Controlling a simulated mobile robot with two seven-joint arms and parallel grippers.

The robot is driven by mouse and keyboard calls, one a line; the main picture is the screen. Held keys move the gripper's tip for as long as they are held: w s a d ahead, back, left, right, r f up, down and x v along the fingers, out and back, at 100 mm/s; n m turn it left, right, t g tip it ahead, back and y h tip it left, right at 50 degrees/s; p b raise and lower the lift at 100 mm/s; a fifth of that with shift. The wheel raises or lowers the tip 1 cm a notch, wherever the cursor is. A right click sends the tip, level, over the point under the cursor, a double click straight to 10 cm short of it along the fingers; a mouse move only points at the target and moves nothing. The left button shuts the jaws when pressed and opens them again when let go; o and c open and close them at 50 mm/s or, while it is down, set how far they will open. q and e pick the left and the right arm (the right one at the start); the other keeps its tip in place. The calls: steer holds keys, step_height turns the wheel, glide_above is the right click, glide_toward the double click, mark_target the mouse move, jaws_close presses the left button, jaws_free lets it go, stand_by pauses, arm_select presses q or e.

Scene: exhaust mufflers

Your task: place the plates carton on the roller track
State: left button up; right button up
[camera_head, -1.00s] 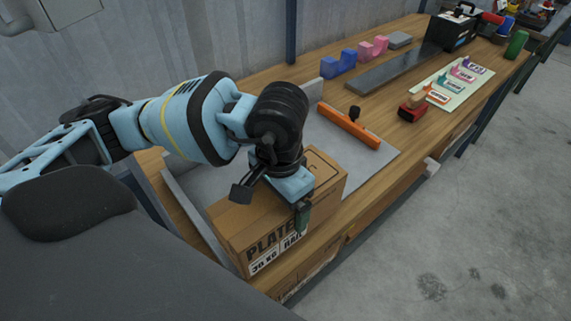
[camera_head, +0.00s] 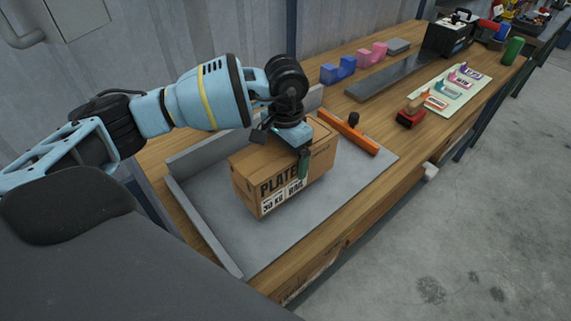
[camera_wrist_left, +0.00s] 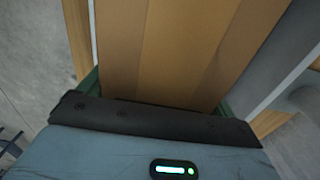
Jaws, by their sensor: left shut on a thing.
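The plates carton (camera_head: 250,172) is a brown cardboard box with "PLATE" and a weight marking printed on its side. It is upright over the grey tray-like sheet (camera_head: 245,235) on the bench; I cannot tell whether it touches the sheet. My left gripper (camera_head: 296,150) is shut across the carton from above, one green finger showing on its printed side and the other hidden. In the left wrist view the carton's top (camera_wrist_left: 175,50) fills the space between the fingers. I cannot make out a roller track in these frames. My right gripper is not in view.
An orange bar (camera_head: 362,138) with a black knob lies just right of the carton. Along the wooden bench (camera_head: 400,165) stand a blue block (camera_head: 338,70), a pink block (camera_head: 372,53), a red-based stamp (camera_head: 411,115) and a black box (camera_head: 450,36). The sheet's front is clear.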

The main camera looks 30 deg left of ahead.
arm_select(q)
steer(key=shift+f+p, duration=0.3)
steer(key=shift+f, duration=1.35)
steer(key=shift+f, duration=0.2)
steer(key=o, duration=1.4)
step_height(320, 180, up, 12)
steer(key=shift+r+b, duration=0.15)
steer(key=shift+b, duration=0.35)
